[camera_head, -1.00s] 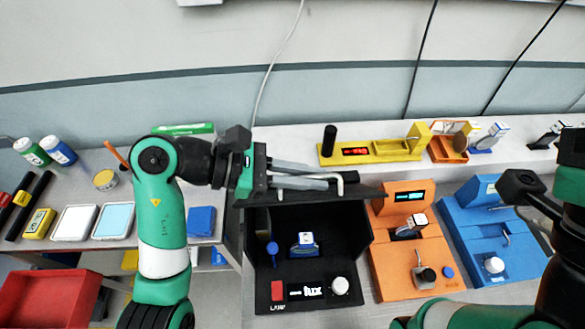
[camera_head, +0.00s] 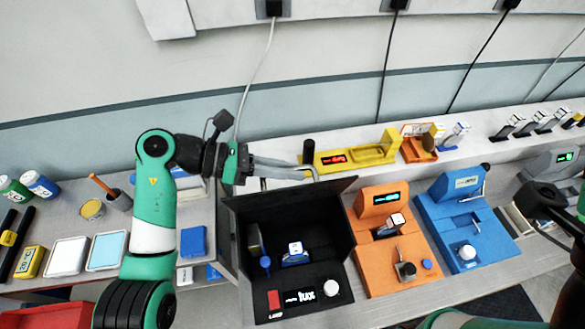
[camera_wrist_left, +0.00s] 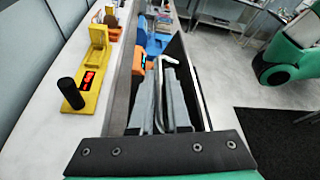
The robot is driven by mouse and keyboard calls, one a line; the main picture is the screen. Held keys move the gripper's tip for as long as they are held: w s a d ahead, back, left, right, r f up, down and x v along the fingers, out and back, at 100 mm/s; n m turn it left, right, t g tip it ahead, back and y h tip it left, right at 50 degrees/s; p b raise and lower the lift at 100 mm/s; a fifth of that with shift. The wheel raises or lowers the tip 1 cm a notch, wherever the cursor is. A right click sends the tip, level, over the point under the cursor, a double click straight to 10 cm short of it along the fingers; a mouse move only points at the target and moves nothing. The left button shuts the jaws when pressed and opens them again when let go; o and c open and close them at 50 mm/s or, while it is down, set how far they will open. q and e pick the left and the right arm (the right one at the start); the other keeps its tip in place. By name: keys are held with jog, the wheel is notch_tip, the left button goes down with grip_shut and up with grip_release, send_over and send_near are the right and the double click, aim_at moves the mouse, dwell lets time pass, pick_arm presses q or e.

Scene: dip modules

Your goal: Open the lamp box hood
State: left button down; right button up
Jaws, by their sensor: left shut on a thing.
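The black lamp box (camera_head: 262,308) stands in the middle of the bench with its front open. Its hood (camera_head: 345,188) is raised, and its dark edge runs along the top. My left gripper (camera_head: 308,172) is above the hood and shut on its pale bent handle. In the left wrist view the handle (camera_wrist_left: 159,85) lies between the two grey fingers (camera_wrist_left: 160,120), with the dark hood panel (camera_wrist_left: 180,60) beside them. Inside the box is a small blue-and-white module (camera_head: 295,254). A red switch (camera_head: 274,299), display and white knob (camera_head: 331,288) are at the front.
An orange station (camera_head: 385,260) and a blue station (camera_head: 465,230) stand to the right. A yellow fixture (camera_head: 365,154) with a black post (camera_head: 309,151) is on the shelf behind the gripper. My right arm shows at the right edge.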

pick_arm(q)
jog(key=c, duration=1.2)
grip_release()
jog(key=shift+o, duration=0.2)
jog(key=v, duration=1.1)
jog(key=shift+a, duration=0.35)
jog(key=shift+r, duration=0.1)
